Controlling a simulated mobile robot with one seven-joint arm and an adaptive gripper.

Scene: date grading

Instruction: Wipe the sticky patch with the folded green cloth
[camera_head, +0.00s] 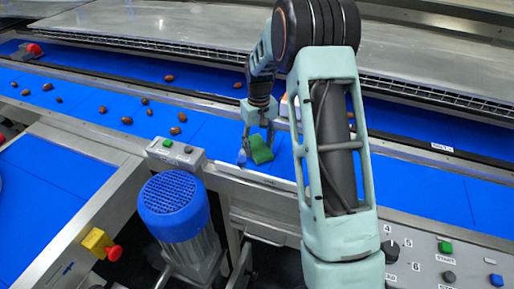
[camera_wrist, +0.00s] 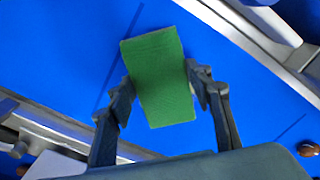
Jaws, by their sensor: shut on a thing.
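The folded green cloth (camera_head: 261,149) is at the near edge of the blue belt, in the middle of the head view. In the wrist view the cloth (camera_wrist: 160,76) is a tilted green block between my two fingers. My gripper (camera_wrist: 158,88) is shut on its sides. In the head view my gripper (camera_head: 257,143) points down at the belt with the cloth. I cannot tell whether the cloth touches the belt. No sticky patch can be made out in either view; the cloth or my arm may hide it.
Several brown dates (camera_head: 127,120) lie on the blue belt (camera_head: 215,135) to the left. A grey button box (camera_head: 176,151) and a blue motor (camera_head: 174,205) stand near the belt's front rail. A yellow box with a red button (camera_head: 99,241) is at lower left.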

